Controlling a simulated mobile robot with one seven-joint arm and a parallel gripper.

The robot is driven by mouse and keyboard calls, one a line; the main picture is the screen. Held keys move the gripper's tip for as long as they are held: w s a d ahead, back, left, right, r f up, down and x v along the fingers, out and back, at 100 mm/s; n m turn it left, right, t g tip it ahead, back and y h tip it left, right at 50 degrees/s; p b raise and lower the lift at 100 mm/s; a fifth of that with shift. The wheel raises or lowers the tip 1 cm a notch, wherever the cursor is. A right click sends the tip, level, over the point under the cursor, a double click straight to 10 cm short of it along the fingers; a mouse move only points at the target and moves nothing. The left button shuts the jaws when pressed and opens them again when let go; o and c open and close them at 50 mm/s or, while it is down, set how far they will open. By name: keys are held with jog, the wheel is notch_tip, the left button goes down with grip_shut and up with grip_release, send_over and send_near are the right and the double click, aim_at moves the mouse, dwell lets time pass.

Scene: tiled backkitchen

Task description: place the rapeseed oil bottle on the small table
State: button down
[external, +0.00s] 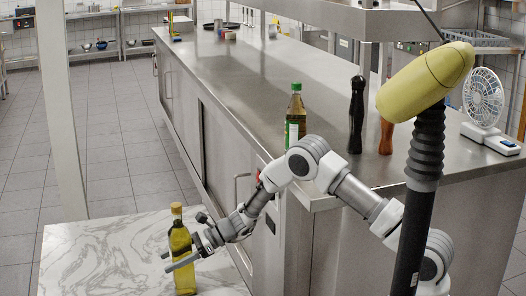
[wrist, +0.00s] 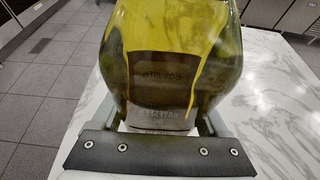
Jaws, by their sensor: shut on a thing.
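A bottle of yellow oil (external: 181,240), which I take for the rapeseed oil, is upright over the white marble-topped small table (external: 100,250) in the external view. My gripper (external: 180,259) is shut on its lower body.
A long steel counter (external: 235,85) stands right of the table. On it are a green-labelled bottle (external: 295,115), a dark mill (external: 357,115), a brown mill (external: 386,135) and a white fan (external: 484,100). The marble left of the bottle is clear. A white post (external: 62,110) rises behind the table.

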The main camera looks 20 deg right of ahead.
jog(key=shift+r, duration=0.1)
jog(key=shift+c, duration=1.7)
grip_release()
jog(key=shift+f, duration=0.35)
jog(key=o, duration=0.3)
jog(key=shift+o, duration=0.2)
jog(key=shift+r, duration=0.1)
jog(key=shift+r, duration=0.15)
jog(key=p+v, duration=0.2)
jog(key=v, duration=0.5)
jog(key=shift+d, duration=0.3)
jog(key=shift+r, duration=0.15)
